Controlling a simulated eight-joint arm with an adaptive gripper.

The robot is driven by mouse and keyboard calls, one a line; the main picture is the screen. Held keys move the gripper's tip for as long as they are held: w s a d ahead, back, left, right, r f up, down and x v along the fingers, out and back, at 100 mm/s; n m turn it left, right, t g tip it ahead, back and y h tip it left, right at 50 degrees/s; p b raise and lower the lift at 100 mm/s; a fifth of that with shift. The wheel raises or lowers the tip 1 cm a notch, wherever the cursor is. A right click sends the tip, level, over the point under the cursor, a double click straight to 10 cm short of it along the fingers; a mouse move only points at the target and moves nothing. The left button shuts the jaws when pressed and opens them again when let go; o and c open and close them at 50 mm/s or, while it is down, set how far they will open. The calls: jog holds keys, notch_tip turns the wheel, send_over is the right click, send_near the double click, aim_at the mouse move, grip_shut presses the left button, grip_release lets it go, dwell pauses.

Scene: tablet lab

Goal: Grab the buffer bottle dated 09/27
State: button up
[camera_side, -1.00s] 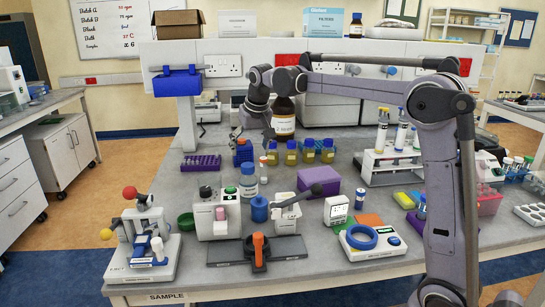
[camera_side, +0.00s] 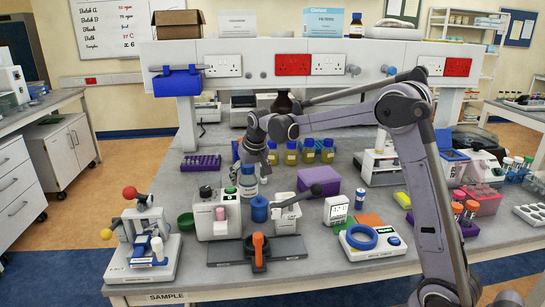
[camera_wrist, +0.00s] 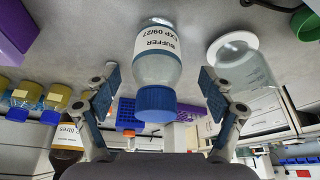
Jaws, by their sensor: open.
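The buffer bottle (camera_wrist: 157,62) is clear with a blue cap and a white label reading BUFFER EXP 09/27, upside down in the wrist view. In the side view the bottle (camera_side: 249,187) stands on the bench behind the white instruments, its upper part largely hidden by my gripper. My gripper (camera_side: 252,163) is low over it. In the wrist view my gripper (camera_wrist: 160,88) is open, with one finger on each side of the bottle's cap end. Gaps show on both sides, and nothing is held.
A purple box (camera_side: 319,181) is to the right. A white instrument (camera_side: 217,215) and a blue-topped item (camera_side: 259,209) stand in front. A purple rack (camera_side: 201,163) lies left, with bare bench around it.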

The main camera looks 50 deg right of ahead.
aim_at(248, 182)
jog(key=x, duration=0.4)
jog(key=shift+d, duration=0.2)
jog(key=shift+c, duration=0.3)
jog(key=c, duration=1.5)
jog(key=shift+o, duration=0.2)
jog(key=shift+r, duration=0.1)
